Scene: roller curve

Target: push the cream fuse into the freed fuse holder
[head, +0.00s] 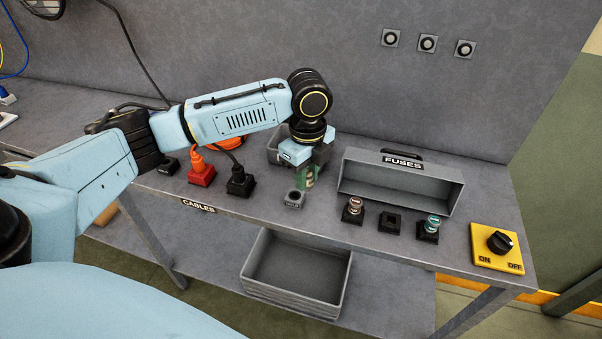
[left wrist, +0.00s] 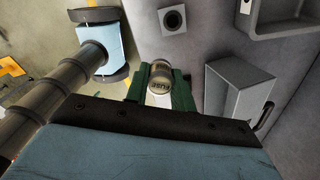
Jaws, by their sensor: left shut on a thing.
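My left gripper (head: 308,176) is shut on the cream fuse (head: 310,183) and holds it upright above the bench. In the left wrist view, the fuse (left wrist: 159,80) shows its round end and a FUSE label between the green fingers of the left gripper (left wrist: 160,92). An empty black fuse holder (head: 390,224) sits to the right of the gripper, apart from the fuse. It stands between a holder with a brown-topped fuse (head: 353,207) and a holder with a teal-topped fuse (head: 431,224). My right gripper is not in view.
The grey FUSES bin (head: 400,188) rises behind the holders. A yellow ON/OFF switch (head: 497,248) is at right. Cable plugs (head: 202,173) stand left.

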